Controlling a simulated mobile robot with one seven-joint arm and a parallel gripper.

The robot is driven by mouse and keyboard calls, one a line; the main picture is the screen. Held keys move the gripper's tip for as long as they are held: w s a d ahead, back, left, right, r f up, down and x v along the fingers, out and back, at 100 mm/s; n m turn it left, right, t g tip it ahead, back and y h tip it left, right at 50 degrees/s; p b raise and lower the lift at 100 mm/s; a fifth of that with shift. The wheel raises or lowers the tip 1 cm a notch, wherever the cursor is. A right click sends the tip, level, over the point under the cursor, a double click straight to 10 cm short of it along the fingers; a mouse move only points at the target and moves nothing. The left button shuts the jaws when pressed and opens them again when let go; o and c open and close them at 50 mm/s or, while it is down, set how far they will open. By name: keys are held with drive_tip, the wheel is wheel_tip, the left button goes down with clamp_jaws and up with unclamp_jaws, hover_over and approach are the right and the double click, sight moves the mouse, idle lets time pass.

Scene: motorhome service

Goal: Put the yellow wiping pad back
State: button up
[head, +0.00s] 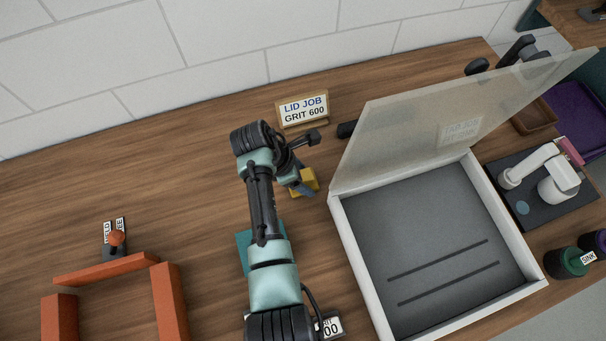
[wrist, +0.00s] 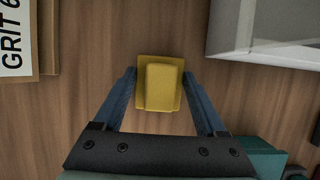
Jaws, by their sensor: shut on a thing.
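The yellow wiping pad (wrist: 160,88) is a flat square with a raised block on top. It is between the two blue fingers of my gripper (wrist: 159,76), which is shut on it. In the head view the pad (head: 309,178) shows partly behind my gripper (head: 300,184), over the wooden worktop just left of the white-framed box. I cannot tell whether the pad touches the wood or is slightly above it. A teal flat thing (head: 245,239) lies partly hidden under my arm; a teal block (wrist: 262,154) shows at lower right in the wrist view.
A "LID JOB GRIT 600" sign (head: 303,110) stands behind the pad. The white-framed box (head: 358,270) has a raised translucent lid (head: 450,120). An orange frame (head: 105,269) is at the lower left. Another label (head: 331,326) is partly hidden by my arm.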

drive_tip(key=shift+f, duration=0.1)
drive_tip(key=o, duration=1.4)
drive_tip(key=shift+a+r, duration=0.1)
drive_tip(key=shift+r, duration=0.35)
drive_tip(key=v, duration=1.1)
drive_tip(key=w+r+m+t+y, duration=0.2)
drive_tip(key=w+r+m+t, duration=0.25)
drive_tip(key=w+r, duration=0.35)
drive_tip(key=w+r+m+t+y, duration=0.3)
drive_tip(key=r+m+t, duration=0.55)
drive_tip(key=r, duration=1.65)
drive_tip(key=s+d+r+m+t, duration=0.2)
drive_tip(key=s+r+m+t, duration=0.2)
drive_tip(key=r, duration=1)
drive_tip(key=s+d+r+m+t, duration=0.2)
drive_tip(key=s+r+m+t, duration=0.2)
drive_tip(key=s+r+t, duration=0.5)
drive_tip(key=s+r, duration=0.4)
drive_tip(key=r, duration=0.1)
drive_tip(key=shift+m+h, duration=0.3)
